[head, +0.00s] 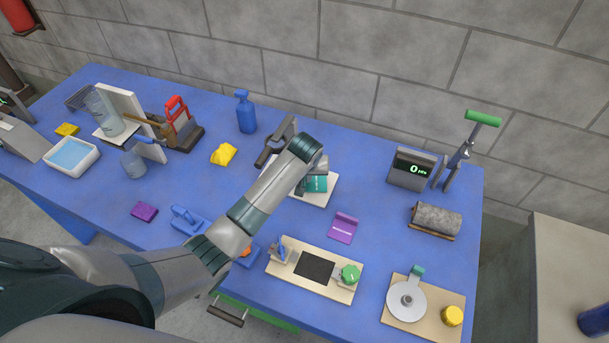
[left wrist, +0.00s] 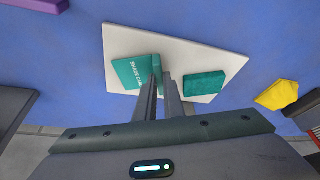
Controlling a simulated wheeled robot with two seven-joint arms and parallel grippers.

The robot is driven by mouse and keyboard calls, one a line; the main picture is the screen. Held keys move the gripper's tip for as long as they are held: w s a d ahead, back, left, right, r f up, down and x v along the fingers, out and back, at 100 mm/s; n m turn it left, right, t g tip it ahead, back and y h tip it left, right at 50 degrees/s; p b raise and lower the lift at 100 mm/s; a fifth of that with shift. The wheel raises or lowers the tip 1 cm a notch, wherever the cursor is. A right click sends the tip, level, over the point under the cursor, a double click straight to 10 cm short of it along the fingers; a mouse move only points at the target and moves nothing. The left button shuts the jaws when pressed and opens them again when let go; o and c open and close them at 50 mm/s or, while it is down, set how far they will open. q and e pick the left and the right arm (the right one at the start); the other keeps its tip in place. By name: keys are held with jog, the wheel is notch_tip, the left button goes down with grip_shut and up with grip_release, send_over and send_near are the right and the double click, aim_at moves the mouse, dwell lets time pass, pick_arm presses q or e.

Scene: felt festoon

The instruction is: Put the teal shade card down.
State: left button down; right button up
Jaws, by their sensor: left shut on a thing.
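The teal shade card (left wrist: 132,73) has a flat part with white lettering and an upright tab. In the left wrist view my left gripper (left wrist: 164,82) is shut on the tab. The card is over the white board (left wrist: 178,43); I cannot tell whether it touches it. A teal patch (left wrist: 205,85) lies on the board on the other side of the fingers. In the head view the card (head: 317,184) shows just right of my left gripper (head: 300,187), whose wrist hides part of the board (head: 318,201). My right gripper is not in view.
A purple card (head: 342,228) lies in front of the board, to the right. A wooden base with a black pad (head: 315,267) is nearer the front edge. A yellow cloth (head: 223,154) and a spray bottle (head: 245,113) stand to the left. Blue table surface is clear right of the board.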

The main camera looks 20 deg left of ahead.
pick_arm(q)
jog(key=shift+f, duration=0.2)
jog(key=c, duration=1.9)
grip_release()
jog(key=shift+o, duration=0.2)
jog(key=shift+r, duration=0.2)
jog(key=b+v, duration=0.4)
jog(key=v, duration=0.8)
